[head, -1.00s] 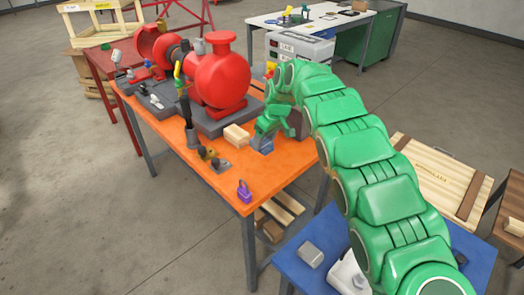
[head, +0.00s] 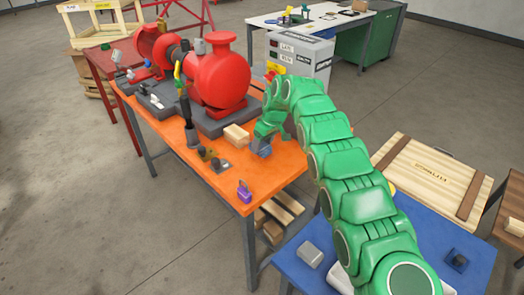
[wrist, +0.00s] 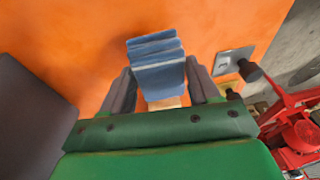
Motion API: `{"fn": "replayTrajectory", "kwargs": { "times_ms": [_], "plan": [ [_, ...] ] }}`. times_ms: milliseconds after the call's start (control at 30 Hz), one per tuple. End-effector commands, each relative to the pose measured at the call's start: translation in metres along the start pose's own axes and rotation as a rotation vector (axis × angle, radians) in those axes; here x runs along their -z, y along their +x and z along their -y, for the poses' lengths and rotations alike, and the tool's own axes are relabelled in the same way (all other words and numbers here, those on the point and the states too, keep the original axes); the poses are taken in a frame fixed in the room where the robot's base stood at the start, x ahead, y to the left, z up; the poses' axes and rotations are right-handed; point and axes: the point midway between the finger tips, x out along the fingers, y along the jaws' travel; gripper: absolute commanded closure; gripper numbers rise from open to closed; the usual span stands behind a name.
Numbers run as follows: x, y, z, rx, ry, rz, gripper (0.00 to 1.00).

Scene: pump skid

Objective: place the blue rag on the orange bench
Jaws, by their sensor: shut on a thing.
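The blue rag (wrist: 157,62) shows in the wrist view as a folded stack between the two grey fingers of my gripper (wrist: 160,85). My gripper is shut on it. In the head view the rag (head: 264,147) is a small blue-grey patch under my green gripper (head: 268,132), at the orange bench (head: 225,188). The rag is at or just above the bench top; I cannot tell whether it touches.
A red pump (head: 222,75) on a grey base stands at the back of the bench. A wooden block (head: 236,136) lies just left of my gripper. A purple padlock (head: 244,191) sits near the front corner. A blue table (head: 300,268) stands in front. Bare bench lies around the padlock.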

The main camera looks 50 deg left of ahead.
Motion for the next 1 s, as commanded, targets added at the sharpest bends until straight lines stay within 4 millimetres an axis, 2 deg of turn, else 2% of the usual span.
{"fn": "replayTrajectory", "kwargs": {
  "times_ms": [333, 733, 1000],
  "plan": [
    [0.003, 0.006, -0.004, -0.002, 0.001, -0.002, 0.74],
    [-0.004, 0.033, -0.006, -0.001, -0.001, -0.001, 0.74],
    [-0.005, 0.035, -0.007, -0.001, 0.000, -0.001, 0.74]
  ]
}}
